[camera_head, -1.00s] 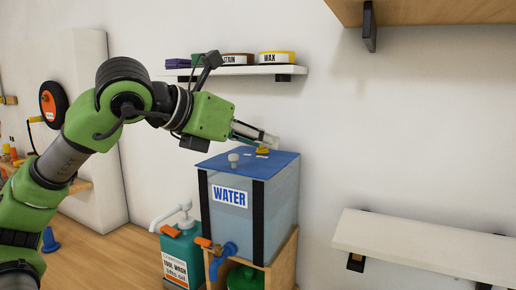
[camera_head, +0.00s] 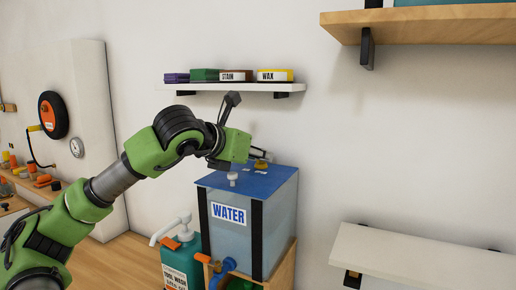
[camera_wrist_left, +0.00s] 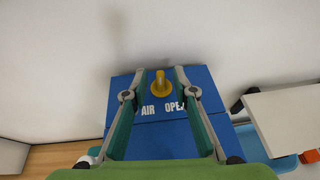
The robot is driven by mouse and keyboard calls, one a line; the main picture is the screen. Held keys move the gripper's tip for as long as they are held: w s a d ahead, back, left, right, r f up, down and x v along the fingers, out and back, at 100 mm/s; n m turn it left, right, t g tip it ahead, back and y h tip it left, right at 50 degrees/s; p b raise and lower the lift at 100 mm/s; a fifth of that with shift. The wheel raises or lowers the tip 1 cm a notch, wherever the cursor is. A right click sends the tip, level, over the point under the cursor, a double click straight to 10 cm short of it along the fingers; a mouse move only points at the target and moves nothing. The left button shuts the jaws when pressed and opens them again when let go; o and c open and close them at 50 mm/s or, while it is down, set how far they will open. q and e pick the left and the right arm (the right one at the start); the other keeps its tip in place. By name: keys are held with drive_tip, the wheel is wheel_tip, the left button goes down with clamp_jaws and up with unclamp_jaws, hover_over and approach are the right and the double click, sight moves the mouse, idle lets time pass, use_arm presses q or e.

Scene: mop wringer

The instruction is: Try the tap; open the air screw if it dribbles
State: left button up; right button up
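The water tank (camera_head: 230,240) has a blue lid (camera_head: 275,178) and a "WATER" label. The yellow air screw (camera_wrist_left: 160,86) stands on the lid beside white "AIR" and "OPEN" lettering. It also shows in the head view (camera_head: 261,164). The tap (camera_head: 222,268), blue with an orange handle (camera_head: 203,258), is low on the tank's front and partly cut off by the picture edge. No stream is visible there. My left gripper (camera_wrist_left: 158,73) is open, its fingers on either side of the screw with gaps visible. In the head view it is at the screw (camera_head: 262,154). My right gripper is not in view.
A white knob (camera_head: 233,179) stands on the lid's near part. A green tool wash bottle (camera_head: 182,260) with a white pump is left of the tank. A shelf with tins (camera_head: 235,87) is behind and above. A low white shelf (camera_head: 420,265) is at right.

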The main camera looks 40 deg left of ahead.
use_arm(q)
drive_tip(key=shift+w+f, duration=0.15)
drive_tip(key=shift+w, duration=0.2)
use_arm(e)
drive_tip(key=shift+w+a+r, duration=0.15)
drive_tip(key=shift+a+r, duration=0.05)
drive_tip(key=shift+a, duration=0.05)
use_arm(q)
clamp_jaws()
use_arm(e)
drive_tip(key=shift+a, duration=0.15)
use_arm(q)
drive_tip(key=shift+a+f, duration=0.1)
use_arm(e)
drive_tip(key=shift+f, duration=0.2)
